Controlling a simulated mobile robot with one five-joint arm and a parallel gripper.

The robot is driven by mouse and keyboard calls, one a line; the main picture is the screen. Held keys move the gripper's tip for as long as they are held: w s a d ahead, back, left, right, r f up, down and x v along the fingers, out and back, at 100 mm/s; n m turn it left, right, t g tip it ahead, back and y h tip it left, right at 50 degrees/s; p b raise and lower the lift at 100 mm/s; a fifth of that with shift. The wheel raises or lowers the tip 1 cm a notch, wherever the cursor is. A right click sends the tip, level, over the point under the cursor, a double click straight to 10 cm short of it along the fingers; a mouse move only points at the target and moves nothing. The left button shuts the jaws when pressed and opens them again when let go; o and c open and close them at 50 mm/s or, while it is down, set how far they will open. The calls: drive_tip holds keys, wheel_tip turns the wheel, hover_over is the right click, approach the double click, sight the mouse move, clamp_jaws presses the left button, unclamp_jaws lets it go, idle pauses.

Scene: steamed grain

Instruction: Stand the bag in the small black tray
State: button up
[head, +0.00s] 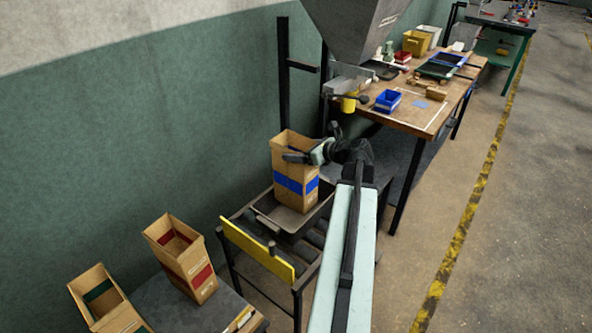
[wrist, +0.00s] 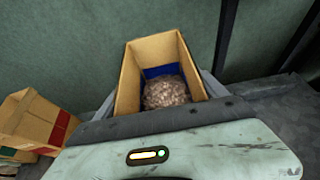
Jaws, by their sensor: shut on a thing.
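A tall open-topped brown bag (head: 289,184) with a blue band is upright over the small black tray (head: 264,222) in the head view. Its lower end is within the tray's rim; I cannot tell whether its base rests on the tray floor. My gripper (head: 303,157) is shut on the bag near its top, reaching in from the right. In the wrist view the bag (wrist: 130,82) stands open just beyond my gripper, with pinkish-brown grain (wrist: 165,92) inside.
The tray sits on a roller stand with a yellow front plate (head: 257,250). Two similar bags, one red-banded (head: 200,280) and one with green (head: 98,291), stand lower left. A grey hopper (head: 355,25) hangs above. A cluttered workbench (head: 415,117) is behind right.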

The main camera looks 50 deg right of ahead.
wheel_tip(320, 180, down, 7)
drive_tip(key=b, duration=0.6)
drive_tip(key=shift+f, duration=0.3)
drive_tip(key=o, duration=2)
drive_tip(key=p, duration=0.4)
approach(313, 168)
drive_tip(key=x, duration=0.5)
drive_tip(key=shift+w+a+f, duration=0.1)
drive_tip(key=shift+w+a, duration=0.05)
drive_tip(key=shift+s, duration=0.45)
